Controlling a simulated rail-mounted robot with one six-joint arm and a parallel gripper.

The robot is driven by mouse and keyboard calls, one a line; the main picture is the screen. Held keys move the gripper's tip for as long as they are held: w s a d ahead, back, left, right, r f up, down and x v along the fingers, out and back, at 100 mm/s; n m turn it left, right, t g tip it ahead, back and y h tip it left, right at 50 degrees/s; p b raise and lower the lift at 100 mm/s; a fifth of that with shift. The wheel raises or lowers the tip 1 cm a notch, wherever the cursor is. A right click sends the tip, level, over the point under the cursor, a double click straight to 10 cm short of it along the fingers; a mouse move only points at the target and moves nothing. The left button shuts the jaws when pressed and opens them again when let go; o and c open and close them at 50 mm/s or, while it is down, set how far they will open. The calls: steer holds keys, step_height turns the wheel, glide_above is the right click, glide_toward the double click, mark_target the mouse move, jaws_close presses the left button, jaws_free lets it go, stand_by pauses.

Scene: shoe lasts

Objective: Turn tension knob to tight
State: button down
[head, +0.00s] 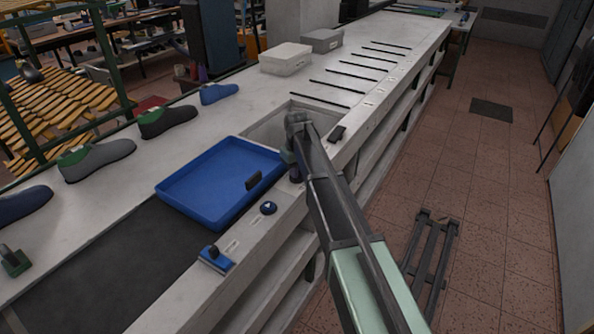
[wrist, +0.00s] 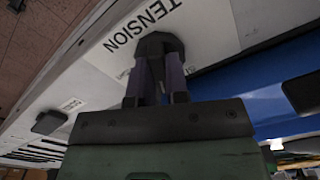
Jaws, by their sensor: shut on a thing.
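The tension knob (wrist: 158,45) is dark and sits on the pale bench front beside the printed word TENSION in the wrist view. My gripper (wrist: 160,80) is shut on the knob, with one finger on each side of it. In the head view my gripper (head: 296,172) is at the bench's front edge, right of the blue tray, and my arm hides most of the knob. The pointer and any tight mark cannot be made out.
A blue tray (head: 168,190) lies left of my gripper. A round dark dial (head: 268,208) and a blue block with a black knob (head: 215,258) sit along the front edge. Several shoes stand at the back. Pale boxes (head: 286,60) stand farther along.

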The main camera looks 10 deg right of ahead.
steer(key=m, duration=1.2)
steer(key=shift+m, duration=0.4)
stand_by(0.4)
steer(key=c, duration=1.1)
jaws_free()
step_height(320, 180, up, 11)
steer(key=p, duration=1)
steer(key=shift+f+p, duration=0.1)
steer(key=shift+p, duration=0.3)
